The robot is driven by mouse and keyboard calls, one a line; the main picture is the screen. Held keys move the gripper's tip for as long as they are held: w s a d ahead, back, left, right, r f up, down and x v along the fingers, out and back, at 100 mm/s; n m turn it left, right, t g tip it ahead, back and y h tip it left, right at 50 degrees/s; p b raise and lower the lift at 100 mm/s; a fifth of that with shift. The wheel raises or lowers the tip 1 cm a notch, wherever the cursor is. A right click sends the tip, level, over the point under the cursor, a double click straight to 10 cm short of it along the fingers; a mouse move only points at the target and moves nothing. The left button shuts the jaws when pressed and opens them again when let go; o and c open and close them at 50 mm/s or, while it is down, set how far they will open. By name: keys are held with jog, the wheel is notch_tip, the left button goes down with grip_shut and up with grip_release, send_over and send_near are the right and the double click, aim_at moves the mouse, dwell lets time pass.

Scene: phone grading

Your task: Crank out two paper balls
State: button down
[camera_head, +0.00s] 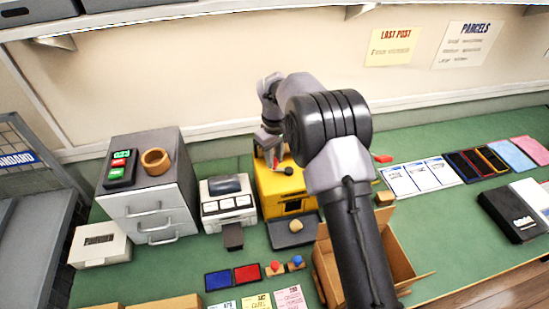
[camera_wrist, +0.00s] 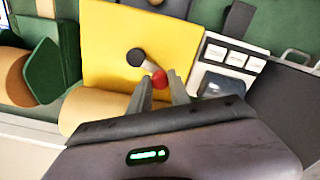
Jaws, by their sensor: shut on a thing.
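The yellow machine (camera_head: 275,182) stands on the green bench, with a crank on its top. In the wrist view, the yellow machine (camera_wrist: 110,45) shows a black crank hub (camera_wrist: 136,57) with a short arm ending in a red knob (camera_wrist: 159,78). My gripper (camera_wrist: 160,88) is shut on this red knob, one finger on each side. In the head view, my gripper (camera_head: 272,149) is over the machine's top and my arm hides part of it. One tan paper ball (camera_head: 296,226) lies on the dark tray (camera_head: 285,239) in front of the machine.
A white device with buttons (camera_head: 228,202) stands left of the machine, beside a grey drawer cabinet (camera_head: 155,205). An open cardboard box (camera_head: 402,262) is front right, partly behind my arm. Ink pads (camera_head: 246,273) and stamps (camera_head: 275,268) lie in front.

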jog(key=shift+w, duration=0.1)
jog(key=m, duration=0.1)
jog(key=w+m+p, duration=0.1)
jog(key=m, duration=0.1)
jog(key=shift+d, duration=0.15)
jog(key=shift+w+d+m, duration=0.25)
jog(key=shift+w+m, duration=0.15)
jog(key=shift+m, duration=0.75)
jog(key=shift+w+d+m, duration=0.25)
jog(key=shift+w+m, duration=0.15)
jog(key=shift+m, duration=0.75)
jog(key=c, duration=1.2)
grip_release()
notch_tip(320, 180, up, 18)
jog(key=p, duration=0.4)
jog(key=shift+f, duration=0.25)
